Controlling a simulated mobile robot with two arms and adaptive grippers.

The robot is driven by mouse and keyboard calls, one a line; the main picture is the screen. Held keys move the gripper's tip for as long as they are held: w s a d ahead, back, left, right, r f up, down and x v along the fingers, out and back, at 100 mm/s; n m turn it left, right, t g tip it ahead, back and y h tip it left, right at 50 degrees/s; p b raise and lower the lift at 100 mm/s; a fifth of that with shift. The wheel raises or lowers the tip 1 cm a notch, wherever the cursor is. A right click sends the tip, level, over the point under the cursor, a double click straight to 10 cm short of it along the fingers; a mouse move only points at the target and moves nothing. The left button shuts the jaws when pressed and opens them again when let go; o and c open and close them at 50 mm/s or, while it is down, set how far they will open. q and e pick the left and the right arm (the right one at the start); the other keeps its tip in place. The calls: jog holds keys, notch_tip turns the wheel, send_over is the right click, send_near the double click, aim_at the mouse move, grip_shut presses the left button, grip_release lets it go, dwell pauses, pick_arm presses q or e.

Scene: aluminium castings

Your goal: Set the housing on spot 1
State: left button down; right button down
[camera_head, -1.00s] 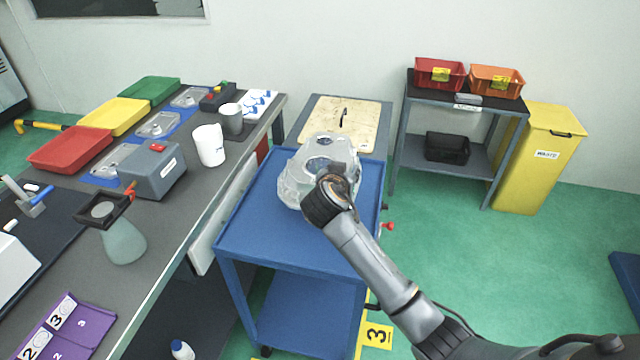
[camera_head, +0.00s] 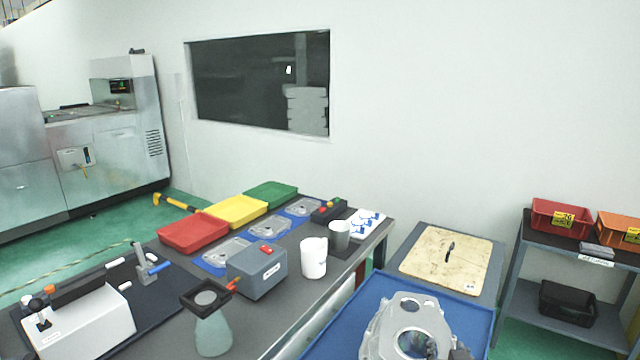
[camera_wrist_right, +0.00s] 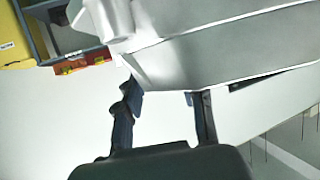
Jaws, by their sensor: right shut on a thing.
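The housing (camera_head: 428,318) is a pale grey metal casting with round openings. It is at the bottom of the head view, over the blue cart top (camera_head: 368,296), cut off by the frame edge. I cannot tell whether it touches the cart. My right gripper (camera_head: 459,352) is at its right side, mostly out of frame. In the right wrist view the housing (camera_wrist_right: 215,45) fills the top, and my right gripper (camera_wrist_right: 165,92) is shut on it. My left gripper is not in view. I see no label reading spot 1.
A wooden board (camera_head: 450,262) lies on a stand behind the cart. The bench at left holds a grey box (camera_head: 257,275), a white mug (camera_head: 313,258), and red (camera_head: 194,233), yellow (camera_head: 237,211) and green trays (camera_head: 271,194). A shelf with bins (camera_head: 560,217) stands at right.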

jog(key=s+a+r+n+y, duration=0.3)
jog(key=s+a, duration=0.2)
jog(key=s, duration=0.4)
jog(key=shift+s+a+r+t, duration=0.25)
jog(key=shift+s+a+t, duration=0.05)
jog(key=shift+s, duration=0.1)
jog(key=shift+a+y, duration=0.1)
jog(key=shift+y, duration=0.2)
